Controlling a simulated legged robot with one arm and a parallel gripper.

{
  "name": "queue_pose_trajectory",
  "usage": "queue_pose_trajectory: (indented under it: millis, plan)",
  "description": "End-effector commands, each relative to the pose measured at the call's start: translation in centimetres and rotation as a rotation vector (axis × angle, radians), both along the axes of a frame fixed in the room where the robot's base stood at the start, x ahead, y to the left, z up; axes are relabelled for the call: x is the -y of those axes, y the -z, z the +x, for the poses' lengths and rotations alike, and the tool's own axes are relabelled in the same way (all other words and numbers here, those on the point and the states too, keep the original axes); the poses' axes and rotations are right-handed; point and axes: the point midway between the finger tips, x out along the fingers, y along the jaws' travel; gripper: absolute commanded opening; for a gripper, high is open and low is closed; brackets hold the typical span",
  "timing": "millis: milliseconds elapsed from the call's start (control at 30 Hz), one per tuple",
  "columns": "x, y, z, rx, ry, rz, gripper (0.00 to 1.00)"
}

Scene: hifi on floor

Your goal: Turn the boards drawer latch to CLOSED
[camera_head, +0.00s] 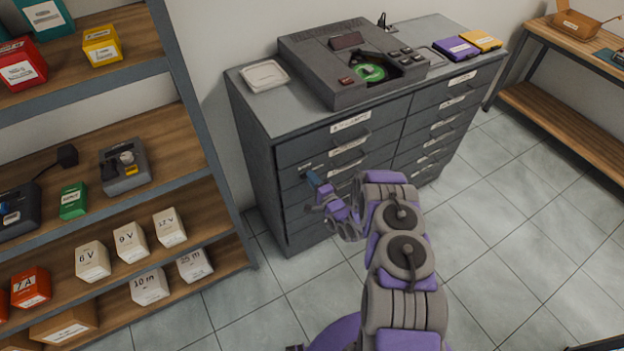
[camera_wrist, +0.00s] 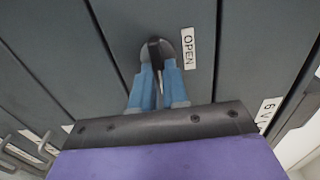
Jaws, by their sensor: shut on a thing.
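The latch (camera_wrist: 153,50) is a dark knob on a grey drawer front, with a label reading OPEN (camera_wrist: 188,48) beside it in the wrist view. My gripper (camera_wrist: 158,65) has blue fingers closed around the latch. In the head view my gripper (camera_head: 314,180) reaches the left side of the cabinet's drawer column. The latch itself is hard to make out there. The grey cabinet (camera_head: 262,157) has two columns of drawers with handles and labels.
A dark device (camera_head: 335,90) with a green disc, a pale dish (camera_head: 265,75) and a purple box (camera_head: 455,48) sit on the cabinet top. A shelf unit (camera_head: 180,80) with boxes stands at the left. A wooden bench (camera_head: 570,125) stands at the right. Tiled floor (camera_head: 500,230) is clear.

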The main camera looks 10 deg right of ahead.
Motion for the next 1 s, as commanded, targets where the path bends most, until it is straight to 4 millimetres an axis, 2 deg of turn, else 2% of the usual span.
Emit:
queue_pose_trajectory:
  millis: [67, 100, 367, 700, 867, 1000]
  plan:
    - [0.3, 0.2, 0.0, -0.005, 0.008, -0.001, 0.00]
    - [0.3, 0.2, 0.0, -0.005, 0.008, -0.001, 0.16]
    - [0.2, 0.0, -0.1, -0.002, 0.004, -0.001, 0.39]
    - [0.3, 0.0, -0.8, -0.004, 0.004, -0.001, 0.39]
    - [1.2, -0.1, -3.1, -0.003, 0.007, 0.002, 0.39]
    - [2.2, 0.0, -6.1, -0.008, 0.008, 0.003, 0.39]
